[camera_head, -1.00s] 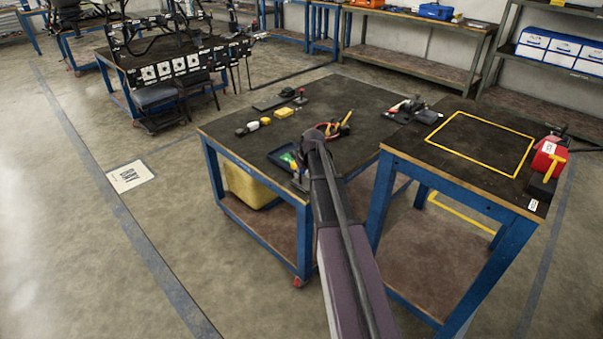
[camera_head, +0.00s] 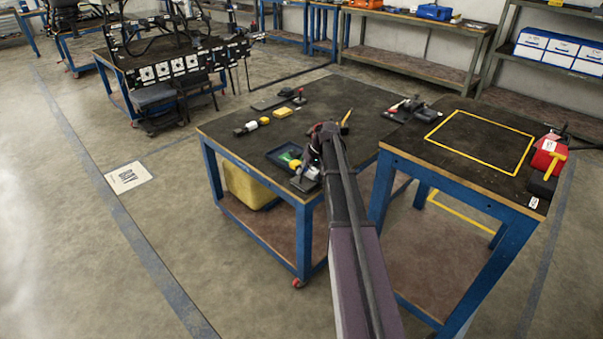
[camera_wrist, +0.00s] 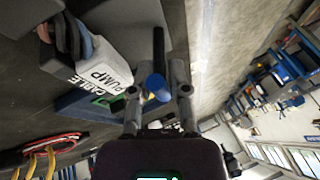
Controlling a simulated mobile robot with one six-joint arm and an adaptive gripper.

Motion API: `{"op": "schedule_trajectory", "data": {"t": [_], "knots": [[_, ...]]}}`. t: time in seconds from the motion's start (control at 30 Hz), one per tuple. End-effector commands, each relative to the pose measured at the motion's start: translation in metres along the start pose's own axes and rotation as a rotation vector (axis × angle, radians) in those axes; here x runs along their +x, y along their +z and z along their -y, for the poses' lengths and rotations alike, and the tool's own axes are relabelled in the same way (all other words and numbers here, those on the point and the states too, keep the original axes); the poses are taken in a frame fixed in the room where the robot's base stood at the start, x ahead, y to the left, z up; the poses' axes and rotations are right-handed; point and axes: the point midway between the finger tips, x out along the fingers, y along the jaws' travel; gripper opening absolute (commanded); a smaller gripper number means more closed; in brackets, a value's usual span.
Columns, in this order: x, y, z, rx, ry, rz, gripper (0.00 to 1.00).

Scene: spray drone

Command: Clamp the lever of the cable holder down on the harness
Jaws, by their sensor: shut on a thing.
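In the wrist view, my gripper (camera_wrist: 159,92) has its two grey fingers on either side of the blue tip of a black lever (camera_wrist: 158,48), and is shut on it. The lever extends from the tip past a dark grey block (camera_wrist: 115,18), which looks like part of the cable holder. The harness (camera_wrist: 72,36) is a bundle of grey, blue and brownish cables with a white tag reading CABLE PUMP, left of the lever. I cannot tell whether the lever presses on it. In the head view, my arm hides my gripper and most of the holder.
A dark tray (camera_head: 272,156) with a green item lies on the blue-legged table (camera_head: 365,100). Yellow and white blocks (camera_head: 283,112) stand behind it. Red and yellow cables (camera_wrist: 45,153) show in the wrist view. A second table (camera_head: 455,145) with a yellow outline stands to the right.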

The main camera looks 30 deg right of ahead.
Motion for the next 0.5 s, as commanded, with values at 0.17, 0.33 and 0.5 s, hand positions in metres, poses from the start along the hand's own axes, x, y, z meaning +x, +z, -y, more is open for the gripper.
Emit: {"op": "schedule_trajectory", "data": {"t": [0.17,0.33,0.5], "knots": [[0.0029,-0.0013,-0.0082,0.042,-0.095,0.023,0.00],[0.0021,-0.0014,-0.0094,0.065,-0.150,0.035,0.00],[0.0012,-0.0013,-0.0090,0.072,-0.170,0.040,0.00]]}}
